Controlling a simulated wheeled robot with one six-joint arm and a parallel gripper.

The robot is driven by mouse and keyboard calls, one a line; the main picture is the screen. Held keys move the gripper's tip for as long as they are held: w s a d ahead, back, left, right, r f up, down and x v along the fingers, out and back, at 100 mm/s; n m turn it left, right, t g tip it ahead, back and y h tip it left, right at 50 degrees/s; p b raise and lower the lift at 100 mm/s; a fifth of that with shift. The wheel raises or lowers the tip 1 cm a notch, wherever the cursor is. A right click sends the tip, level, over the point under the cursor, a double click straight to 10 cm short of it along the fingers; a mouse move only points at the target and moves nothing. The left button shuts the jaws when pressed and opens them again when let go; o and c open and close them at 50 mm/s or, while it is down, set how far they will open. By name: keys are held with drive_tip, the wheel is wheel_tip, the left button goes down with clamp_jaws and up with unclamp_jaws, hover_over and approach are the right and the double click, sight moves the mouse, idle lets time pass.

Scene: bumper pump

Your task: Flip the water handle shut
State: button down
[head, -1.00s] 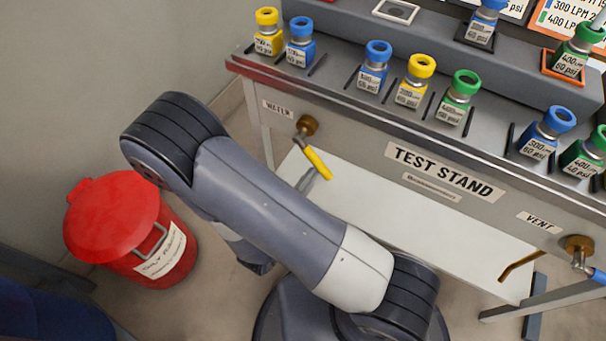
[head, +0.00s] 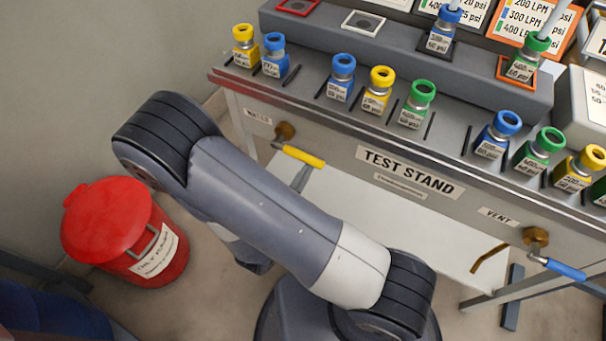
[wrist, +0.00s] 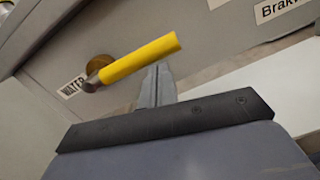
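The water valve is a brass fitting (head: 284,131) on the stand's front panel, beside the WATER label. Its yellow handle (head: 303,156) points right, about parallel to the stand's edge. In the wrist view the yellow handle (wrist: 140,59) crosses just beyond my fingertips and partly covers the brass fitting (wrist: 100,66). My gripper (head: 301,178) is just below the handle in the head view. Its grey fingers (wrist: 157,84) lie close together with nothing visible between them. I cannot tell whether they touch the handle.
The vent valve with a blue handle (head: 565,270) is at the right of the panel. Several coloured bottles stand in a row on the test stand (head: 455,170). A red bin (head: 110,225) stands on the floor at left. The floor between bin and stand is partly clear.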

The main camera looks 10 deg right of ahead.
drive_tip(key=shift+r, duration=0.25)
idle(0.4)
